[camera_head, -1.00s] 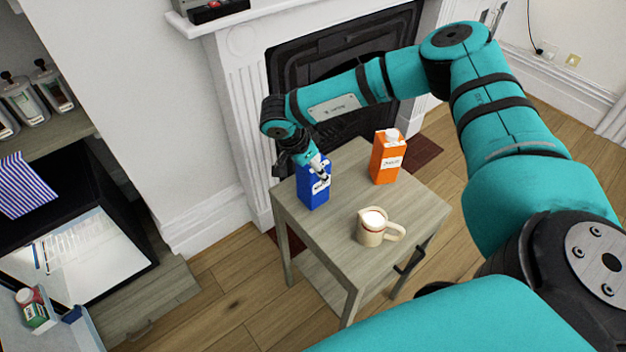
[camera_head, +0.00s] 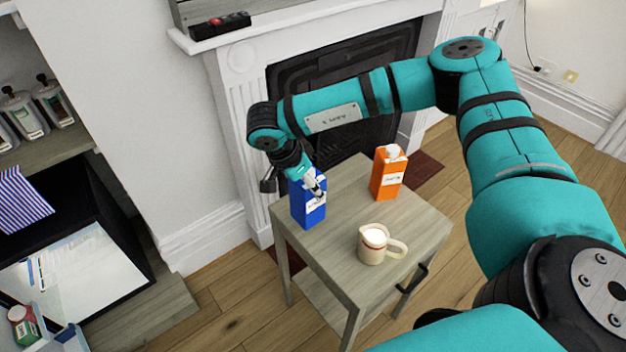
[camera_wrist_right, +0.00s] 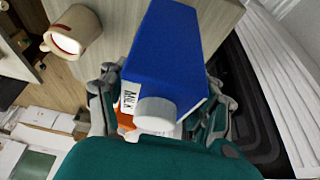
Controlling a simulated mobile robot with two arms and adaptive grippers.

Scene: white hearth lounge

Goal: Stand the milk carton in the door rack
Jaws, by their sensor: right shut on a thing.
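The blue milk carton (camera_head: 308,208) stands upright at the left corner of the small wooden table; whether its base touches the tabletop is hard to tell. My right gripper (camera_head: 318,190) is shut on its upper part. In the right wrist view the milk carton (camera_wrist_right: 175,50) lies between both fingers of my right gripper (camera_wrist_right: 160,105), with its white cap towards the camera. My left gripper is out of view.
An orange carton (camera_head: 388,176) and a cream jug (camera_head: 376,246) stand on the table (camera_head: 336,262). A fireplace (camera_head: 235,110) is behind it. A dark open unit with a bright panel (camera_head: 85,278) and a shelf of bottles (camera_head: 50,100) are at left. Floor shows between.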

